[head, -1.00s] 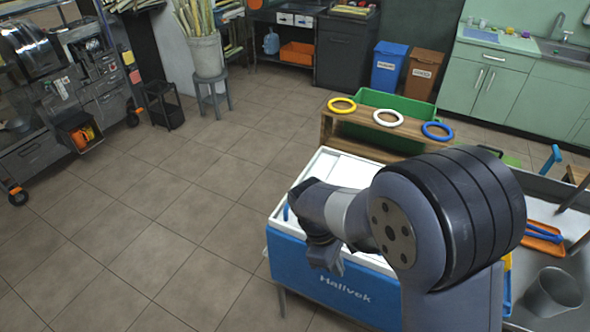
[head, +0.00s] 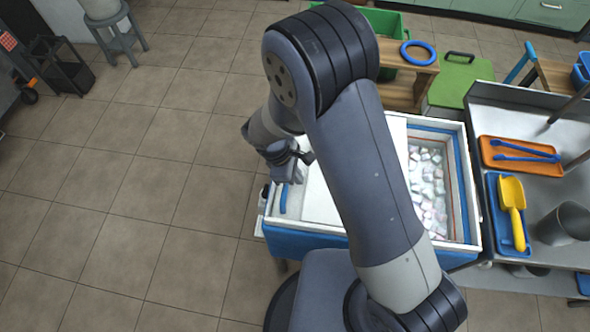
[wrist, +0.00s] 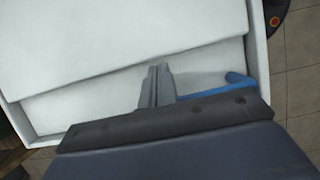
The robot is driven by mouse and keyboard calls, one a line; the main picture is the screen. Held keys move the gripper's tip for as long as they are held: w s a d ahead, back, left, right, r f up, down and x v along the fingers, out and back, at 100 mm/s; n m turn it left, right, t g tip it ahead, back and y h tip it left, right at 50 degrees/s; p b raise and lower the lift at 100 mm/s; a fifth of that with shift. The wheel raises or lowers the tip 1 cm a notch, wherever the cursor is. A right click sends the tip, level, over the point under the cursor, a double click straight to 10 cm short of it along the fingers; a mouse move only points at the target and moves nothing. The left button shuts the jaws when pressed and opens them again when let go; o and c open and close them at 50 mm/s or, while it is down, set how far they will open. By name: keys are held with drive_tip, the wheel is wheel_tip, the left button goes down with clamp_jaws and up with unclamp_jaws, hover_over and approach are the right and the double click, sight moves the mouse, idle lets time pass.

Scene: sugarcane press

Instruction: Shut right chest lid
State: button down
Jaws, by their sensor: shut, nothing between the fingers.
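The blue chest (head: 300,243) has a white rim, and its right part stands open, showing pale cubes (head: 428,190) inside. White lid panels (head: 318,197) cover its left part, partly hidden behind my arm. In the wrist view, one white panel (wrist: 110,40) overlaps another white panel (wrist: 75,112). Which of them is the right lid I cannot tell. A blue handle (head: 283,200) sits near the chest's left end; it also shows in the wrist view (wrist: 215,89), just right of my fingers. My gripper (head: 288,170) is shut and empty, over the left end. Contact is unclear.
A steel counter right of the chest holds an orange tray (head: 492,164), a yellow scoop (head: 512,198) and a dark cup (head: 565,225). A wooden bench (head: 405,92) and a green box (head: 458,85) stand behind.

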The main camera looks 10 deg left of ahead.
drive_tip(key=shift+f, duration=0.2)
drive_tip(key=shift+d, duration=0.25)
drive_tip(key=d+b, duration=0.1)
drive_tip(key=d, duration=0.5)
drive_tip(key=d+b, duration=0.1)
drive_tip(key=d, duration=0.5)
drive_tip(key=w+d+b, duration=0.1)
drive_tip(key=d, duration=0.5)
drive_tip(key=shift+d, duration=0.2)
drive_tip(key=shift+r, duration=0.1)
drive_tip(key=p+v, duration=0.8)
drive_tip(key=v, duration=0.2)
